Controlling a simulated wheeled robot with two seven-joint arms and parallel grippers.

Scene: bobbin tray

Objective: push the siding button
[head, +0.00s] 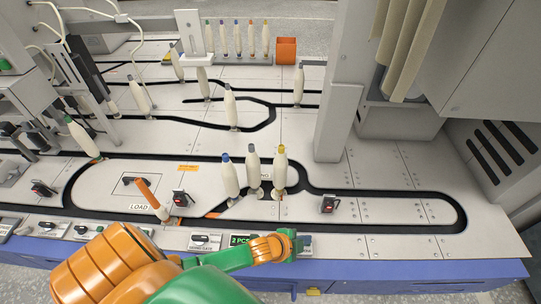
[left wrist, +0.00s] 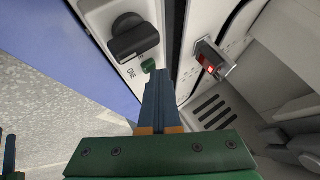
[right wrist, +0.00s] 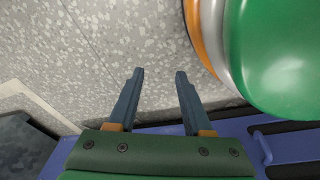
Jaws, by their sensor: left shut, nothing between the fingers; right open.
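In the left wrist view, a small green button (left wrist: 148,66) sits on the pale front panel, beside a black knob (left wrist: 135,38) and a label partly reading "ONE". I cannot read any label that names it the siding button. My left gripper (left wrist: 159,74) is shut and empty, its tips right beside the green button; I cannot tell whether they touch it. In the head view, the left gripper (head: 298,242) is over the front panel, right of the green "2 PCS" display (head: 240,240), and hides what is under it. My right gripper (right wrist: 158,73) is open and empty above speckled floor.
A black track loop (head: 400,193) runs across the pale table. Several bobbins stand on it, including one with a yellow top (head: 280,165). A red-lit switch box (head: 328,205) stands behind the left gripper. A grey post (head: 337,125) rises beyond it.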

